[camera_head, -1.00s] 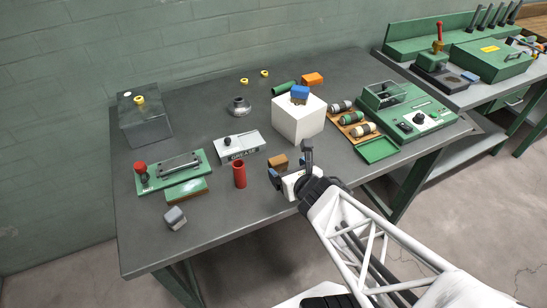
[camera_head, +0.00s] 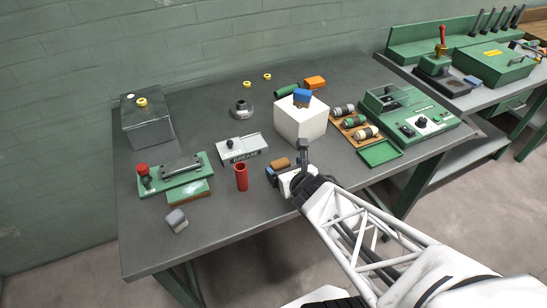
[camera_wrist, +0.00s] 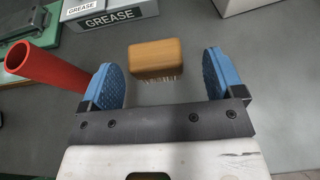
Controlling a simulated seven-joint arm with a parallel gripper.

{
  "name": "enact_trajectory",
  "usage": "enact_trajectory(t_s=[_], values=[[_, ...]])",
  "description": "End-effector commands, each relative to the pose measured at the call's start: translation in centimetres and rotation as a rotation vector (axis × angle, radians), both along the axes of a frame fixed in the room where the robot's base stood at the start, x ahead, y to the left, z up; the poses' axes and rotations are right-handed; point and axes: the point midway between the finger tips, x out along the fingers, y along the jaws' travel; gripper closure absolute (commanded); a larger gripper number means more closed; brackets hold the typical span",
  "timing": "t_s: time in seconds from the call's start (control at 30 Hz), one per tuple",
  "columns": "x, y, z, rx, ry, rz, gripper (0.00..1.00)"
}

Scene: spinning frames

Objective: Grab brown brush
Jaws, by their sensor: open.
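The brown brush (camera_wrist: 155,56) is a small wooden block with pale bristles pointing toward my gripper in the wrist view. It lies on the grey table, ahead of my gripper (camera_wrist: 160,78) and roughly centred between its two blue fingertips. The fingers are open, with nothing between them; the brush is a little beyond the tips. In the head view the brush (camera_head: 279,163) sits just beyond my gripper (camera_head: 283,173), partly close to the fingers. Whether a finger touches it cannot be told there.
A red tube (camera_wrist: 50,68) stands left of the left finger. The grease box (camera_wrist: 108,12) is behind it. A white cube (camera_head: 301,124) with a blue item (camera_head: 302,97) on top stands beyond my gripper to the right. Green trays and rollers are farther right.

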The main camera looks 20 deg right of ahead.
Motion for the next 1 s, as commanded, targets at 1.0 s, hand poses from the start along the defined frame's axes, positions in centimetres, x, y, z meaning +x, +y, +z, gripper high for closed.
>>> enact_trajectory(t_s=[1.0], values=[[4.4,0.4,-1.8,0.0,0.0,-0.001,0.13]])
